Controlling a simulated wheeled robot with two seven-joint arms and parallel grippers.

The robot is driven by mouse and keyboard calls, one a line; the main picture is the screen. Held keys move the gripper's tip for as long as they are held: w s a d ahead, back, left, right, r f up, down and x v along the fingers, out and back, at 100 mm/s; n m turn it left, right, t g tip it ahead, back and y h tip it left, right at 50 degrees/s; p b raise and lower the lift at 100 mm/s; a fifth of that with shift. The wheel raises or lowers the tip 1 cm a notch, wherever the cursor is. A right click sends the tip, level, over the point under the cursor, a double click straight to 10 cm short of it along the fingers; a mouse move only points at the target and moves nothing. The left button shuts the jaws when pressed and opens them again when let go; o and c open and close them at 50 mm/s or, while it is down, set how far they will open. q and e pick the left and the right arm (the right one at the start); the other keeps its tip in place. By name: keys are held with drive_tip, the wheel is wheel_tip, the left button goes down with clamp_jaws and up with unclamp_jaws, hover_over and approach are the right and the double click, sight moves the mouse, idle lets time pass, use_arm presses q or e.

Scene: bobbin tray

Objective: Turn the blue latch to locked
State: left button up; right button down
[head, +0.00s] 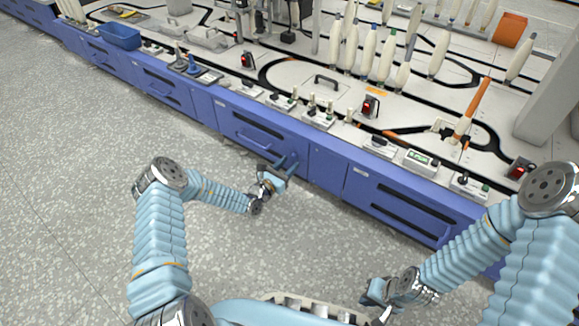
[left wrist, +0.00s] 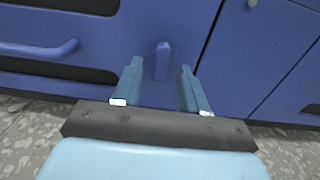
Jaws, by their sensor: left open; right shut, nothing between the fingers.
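The blue latch (left wrist: 161,61) is a small upright knob on the blue cabinet front in the left wrist view. My left gripper (left wrist: 160,85) is open, with its two fingers on either side of the latch in that picture and no visible contact. In the head view my left gripper (head: 283,166) is close to the cabinet front, and the latch is hard to tell from the fingers there. My right gripper (head: 376,297) is shut and empty, low in the head view, away from the cabinet.
A blue drawer handle (left wrist: 40,49) is left of the latch in the left wrist view. The worktop (head: 300,72) above holds bobbins, switches and a blue bin (head: 119,36). The speckled floor (head: 80,180) in front of the cabinets is clear.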

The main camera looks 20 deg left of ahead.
use_arm(q)
drive_tip(key=shift+w+d, duration=0.25)
drive_tip(key=shift+w, duration=0.4)
clamp_jaws()
